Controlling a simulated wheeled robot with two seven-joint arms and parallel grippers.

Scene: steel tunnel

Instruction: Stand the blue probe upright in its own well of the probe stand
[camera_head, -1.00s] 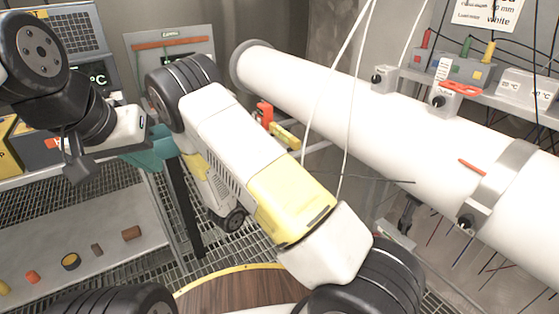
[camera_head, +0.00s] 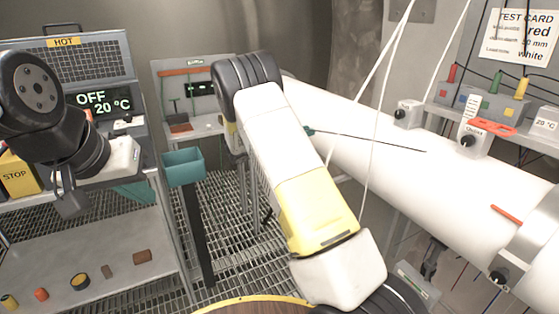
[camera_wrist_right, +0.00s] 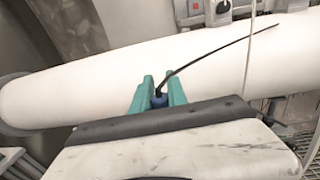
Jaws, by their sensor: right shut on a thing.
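My right gripper (camera_wrist_right: 159,88) is shut on the blue probe (camera_wrist_right: 158,101) in the right wrist view. Its teal fingers grip the blue handle, and the thin dark rod runs up to the right, in front of the white pipe. In the head view the rod (camera_head: 370,141) sticks out to the right, nearly level; my right arm hides most of that gripper. The probe stand (camera_head: 484,103) is on the right-hand shelf, with red, green and yellow probes and coloured squares; a white tag partly covers its front. My left gripper (camera_head: 135,192) is at the left, mostly hidden by its wrist.
The large white pipe (camera_head: 400,175) crosses the right side below the stand. White cables (camera_head: 374,110) hang in front of it. A teal bin (camera_head: 183,168) stands on a dark post. The left shelf (camera_head: 95,250) holds several small pieces. A heater panel shows "OFF 20 °C" (camera_head: 105,102).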

